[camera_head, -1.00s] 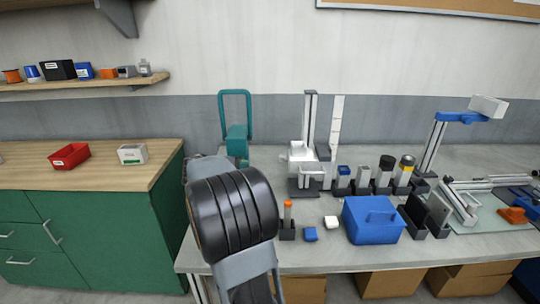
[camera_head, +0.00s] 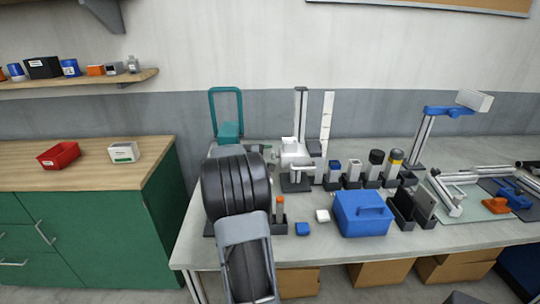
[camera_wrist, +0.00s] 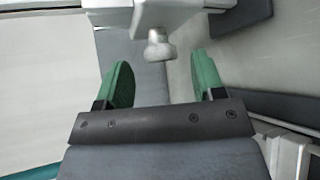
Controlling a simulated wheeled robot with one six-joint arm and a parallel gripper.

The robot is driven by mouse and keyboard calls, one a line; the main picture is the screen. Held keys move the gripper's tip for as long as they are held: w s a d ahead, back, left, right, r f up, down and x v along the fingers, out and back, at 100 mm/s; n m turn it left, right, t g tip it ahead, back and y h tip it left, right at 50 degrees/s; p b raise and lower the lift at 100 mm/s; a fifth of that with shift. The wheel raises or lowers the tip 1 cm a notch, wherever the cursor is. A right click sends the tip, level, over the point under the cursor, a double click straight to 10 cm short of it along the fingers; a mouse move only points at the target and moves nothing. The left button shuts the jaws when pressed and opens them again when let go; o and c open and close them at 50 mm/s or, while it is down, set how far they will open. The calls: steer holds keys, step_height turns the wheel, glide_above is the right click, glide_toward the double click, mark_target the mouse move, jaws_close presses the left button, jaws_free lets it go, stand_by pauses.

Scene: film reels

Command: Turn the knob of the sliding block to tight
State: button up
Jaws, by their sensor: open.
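The sliding block (camera_head: 292,148) is a pale block on the upright post (camera_head: 301,115) at the back of the bench. In the wrist view its pale underside or side (camera_wrist: 185,14) fills the top edge. A small light-grey knob (camera_wrist: 160,48) sticks out from it towards me. My gripper (camera_wrist: 160,72) is open, with green pads on both sides and nothing between them. The knob lies just beyond the fingertips, roughly centred between them and apart from both. In the head view my arm hides most of the gripper.
A white upright scale (camera_head: 326,125) stands right of the post. A teal frame (camera_head: 227,115) stands to the left. Several holders, a blue box (camera_head: 364,214) and an orange-topped stick (camera_head: 280,204) occupy the bench. Its front strip (camera_head: 320,254) is clear.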

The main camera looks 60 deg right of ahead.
steer(key=shift+x, duration=0.95)
steer(key=c, duration=0.9)
